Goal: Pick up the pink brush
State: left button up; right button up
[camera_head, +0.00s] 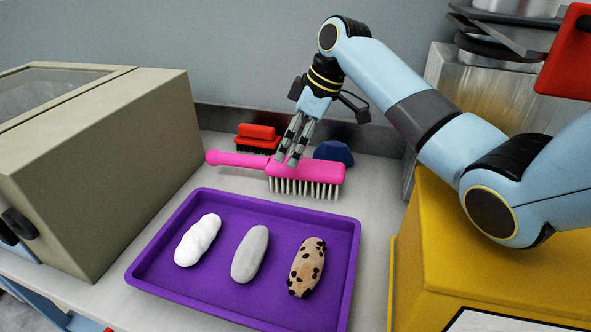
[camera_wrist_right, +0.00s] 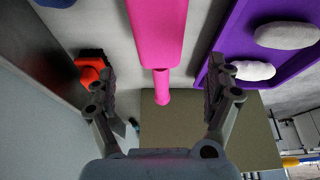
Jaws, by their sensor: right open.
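The pink brush (camera_head: 318,171) lies behind the purple tray, bristles down, its handle (camera_head: 235,159) pointing left. In the right wrist view the brush (camera_wrist_right: 156,32) runs from the top edge toward the space between the fingers. My right gripper (camera_head: 290,162) comes down from above at the brush, its fingers overlapping the place where handle meets head. It also shows in the right wrist view (camera_wrist_right: 162,90), open, one finger on each side, with visible gaps to the brush. I cannot tell its exact height above it. My left gripper is out of view.
A purple tray (camera_head: 346,290) holds a white, a grey and a speckled roll. A red brush (camera_head: 257,133) and a blue object (camera_head: 333,152) stand behind the pink brush. A beige machine (camera_head: 110,170) is at left, a yellow box (camera_head: 450,255) at right.

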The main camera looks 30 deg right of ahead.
aim_at(282, 165)
jog(key=shift+x, duration=0.85)
jog(key=x, duration=0.4)
jog(key=shift+w+a+f, duration=0.1)
jog(key=shift+f, duration=0.25)
jog(key=shift+w+f, duration=0.1)
jog(key=shift+f, duration=0.2)
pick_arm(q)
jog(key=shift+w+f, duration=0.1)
pick_arm(e)
jog(key=shift+c, duration=0.3)
jog(key=c, duration=0.5)
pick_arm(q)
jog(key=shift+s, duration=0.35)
pick_arm(e)
jog(key=c, duration=0.9)
